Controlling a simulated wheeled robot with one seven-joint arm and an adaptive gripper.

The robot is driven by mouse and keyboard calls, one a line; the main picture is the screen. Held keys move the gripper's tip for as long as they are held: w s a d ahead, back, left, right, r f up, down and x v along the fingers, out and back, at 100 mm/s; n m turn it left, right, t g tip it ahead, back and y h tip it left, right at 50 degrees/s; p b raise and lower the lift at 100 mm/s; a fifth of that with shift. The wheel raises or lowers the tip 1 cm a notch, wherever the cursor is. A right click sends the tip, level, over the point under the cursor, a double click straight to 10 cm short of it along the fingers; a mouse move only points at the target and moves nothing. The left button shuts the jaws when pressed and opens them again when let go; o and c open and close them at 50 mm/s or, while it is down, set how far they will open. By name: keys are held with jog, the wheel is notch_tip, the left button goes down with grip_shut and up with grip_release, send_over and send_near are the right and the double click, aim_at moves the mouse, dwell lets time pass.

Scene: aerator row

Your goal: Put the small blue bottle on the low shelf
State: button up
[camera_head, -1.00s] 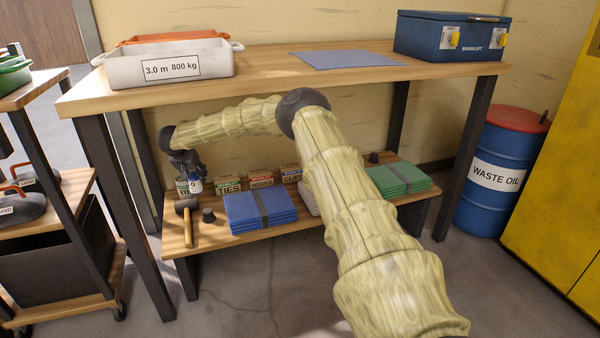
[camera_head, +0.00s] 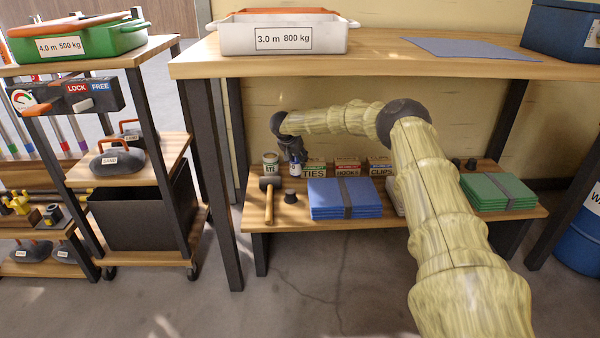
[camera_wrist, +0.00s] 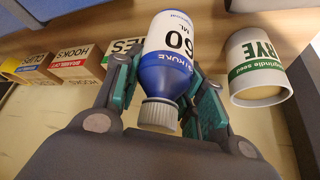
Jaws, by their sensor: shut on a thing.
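The small blue bottle (camera_wrist: 168,62) has a blue and white body and a white ribbed cap. My gripper (camera_wrist: 165,85) is shut on it, with one finger on each side. In the head view my gripper (camera_head: 291,150) is over the back left part of the low shelf (camera_head: 290,217), and the bottle (camera_head: 295,168) shows just below it. The bottle is beside the white and green RYE can (camera_wrist: 258,68), apart from it. I cannot tell whether its base touches the shelf.
Small TIES, HOOKS and CLIPS boxes (camera_head: 347,166) stand behind. The upper worktop (camera_head: 370,67) overhangs the shelf. A cart (camera_head: 130,175) stands left.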

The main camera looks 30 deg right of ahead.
aim_at(293, 160)
notch_tip(293, 160, down, 5)
jog(key=shift+a+f+b, duration=0.1)
jog(key=shift+b, duration=1.15)
jog(key=o, duration=1)
jog(key=shift+o, duration=0.2)
jog(key=shift+a+r, duration=0.1)
jog(key=shift+r, duration=0.35)
jog(key=p+v, duration=0.3)
jog(key=v, duration=0.2)
jog(key=shift+a+r+p, duration=0.1)
jog(key=shift+r+p, duration=0.2)
jog(key=shift+r, duration=0.05)
jog(key=shift+s+a+r, duration=0.25)
jog(key=shift+a+r, duration=0.1)
jog(key=shift+r, duration=0.1)
